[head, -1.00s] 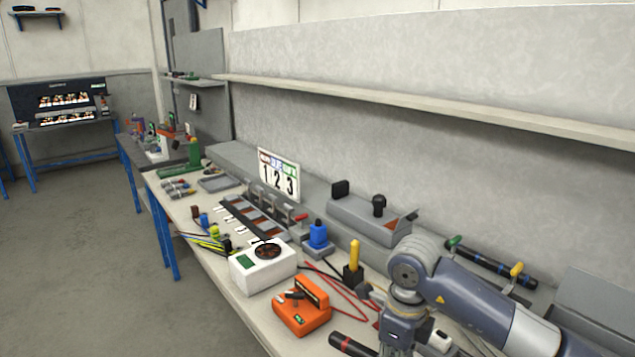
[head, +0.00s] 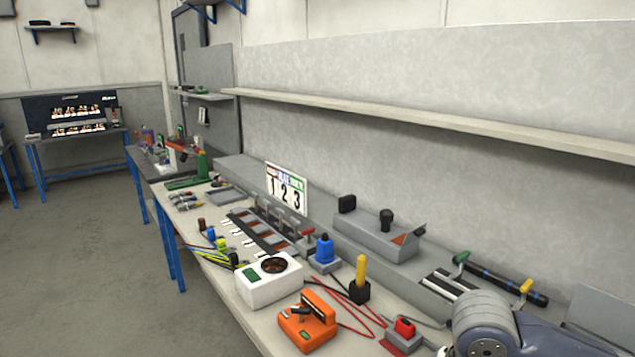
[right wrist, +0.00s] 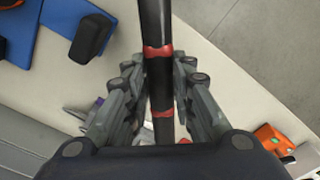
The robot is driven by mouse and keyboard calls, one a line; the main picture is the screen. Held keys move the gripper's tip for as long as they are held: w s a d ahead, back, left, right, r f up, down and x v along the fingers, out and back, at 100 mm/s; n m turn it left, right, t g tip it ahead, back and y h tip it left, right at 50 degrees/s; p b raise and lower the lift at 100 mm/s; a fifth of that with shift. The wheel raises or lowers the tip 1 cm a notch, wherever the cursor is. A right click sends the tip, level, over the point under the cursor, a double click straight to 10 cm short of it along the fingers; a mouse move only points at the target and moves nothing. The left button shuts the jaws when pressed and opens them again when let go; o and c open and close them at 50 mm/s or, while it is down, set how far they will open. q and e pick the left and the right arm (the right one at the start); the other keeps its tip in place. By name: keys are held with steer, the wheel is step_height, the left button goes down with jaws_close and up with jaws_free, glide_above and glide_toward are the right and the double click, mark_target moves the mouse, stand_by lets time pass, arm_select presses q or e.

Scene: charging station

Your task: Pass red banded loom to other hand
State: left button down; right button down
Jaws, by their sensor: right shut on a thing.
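The red banded loom (right wrist: 158,52), a black rod with red bands, runs up and down the middle of the right wrist view. My right gripper (right wrist: 158,85) is shut on it, with fingers on both sides. The loom's ends are out of that view. In the head view only a grey arm link of mine shows at the lower right; neither gripper nor the red banded loom shows there. My left gripper is in no current view.
A blue banded loom (head: 500,279) rests on a rack at the back right. An orange device (head: 307,322), a white box with a fan (head: 268,281), a yellow-handled tool (head: 361,272) and a red-topped grey box (head: 403,335) crowd the bench. Open floor (head: 80,270) lies left.

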steer(key=shift+s+d+n, duration=0.25)
steer(key=shift+s+n, duration=0.65)
steer(key=shift+n, duration=0.5)
